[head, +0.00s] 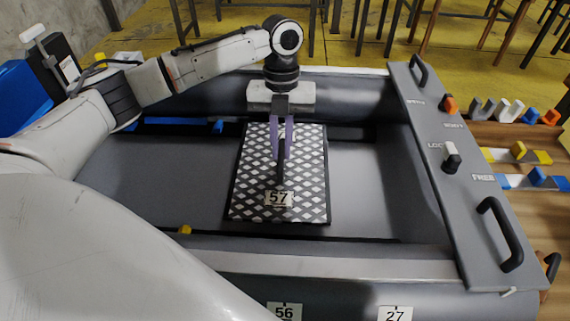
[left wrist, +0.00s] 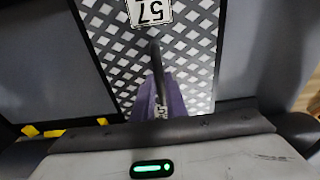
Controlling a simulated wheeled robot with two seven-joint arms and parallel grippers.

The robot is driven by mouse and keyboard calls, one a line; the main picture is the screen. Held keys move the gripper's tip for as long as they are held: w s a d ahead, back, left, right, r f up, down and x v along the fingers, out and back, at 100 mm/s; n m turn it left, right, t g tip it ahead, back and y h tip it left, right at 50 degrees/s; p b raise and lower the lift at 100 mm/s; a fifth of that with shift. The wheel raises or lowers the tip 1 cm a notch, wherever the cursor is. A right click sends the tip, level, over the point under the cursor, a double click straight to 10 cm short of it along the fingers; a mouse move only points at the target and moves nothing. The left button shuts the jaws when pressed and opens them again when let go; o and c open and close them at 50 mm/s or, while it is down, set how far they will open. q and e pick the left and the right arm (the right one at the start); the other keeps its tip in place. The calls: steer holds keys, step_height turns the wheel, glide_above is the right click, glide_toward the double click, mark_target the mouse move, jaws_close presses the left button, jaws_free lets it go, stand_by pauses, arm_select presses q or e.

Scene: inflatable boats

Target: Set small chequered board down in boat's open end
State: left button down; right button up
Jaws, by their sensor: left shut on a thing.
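The small chequered board (head: 310,175) is black and white with a tag reading 57, and it lies flat or nearly flat inside the grey boat (head: 180,180). My left gripper (head: 281,155) is above the board, its purple fingers shut on the board's dark handle. The board and tag also show in the left wrist view (left wrist: 195,60), with the handle between the purple fingers (left wrist: 160,100). I cannot tell whether the board touches the boat's floor. My right gripper is not in view.
A grey panel (head: 425,120) with black handles and two knobs crosses the boat's right end. Beyond it, coloured blocks (head: 515,110) stand on a wooden surface. Tags 56 and 27 are on the near side.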

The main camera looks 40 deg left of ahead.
mark_target(283, 161)
arm_select(q)
step_height(283, 161, down, 4)
steer(key=shift+f+b, duration=0.2)
steer(key=shift+b, duration=0.25)
steer(key=shift+f, duration=0.3)
steer(key=c, duration=1.8)
jaws_free()
steer(key=shift+f, duration=0.15)
steer(key=shift+o, duration=0.2)
steer(key=r, duration=0.3)
steer(key=w+r+p, duration=0.1)
steer(key=r, duration=0.3)
steer(key=r+p, duration=0.1)
steer(key=r, duration=0.3)
steer(key=shift+w+a, duration=0.2)
steer(key=shift+a, duration=0.2)
steer(key=shift+r, duration=0.5)
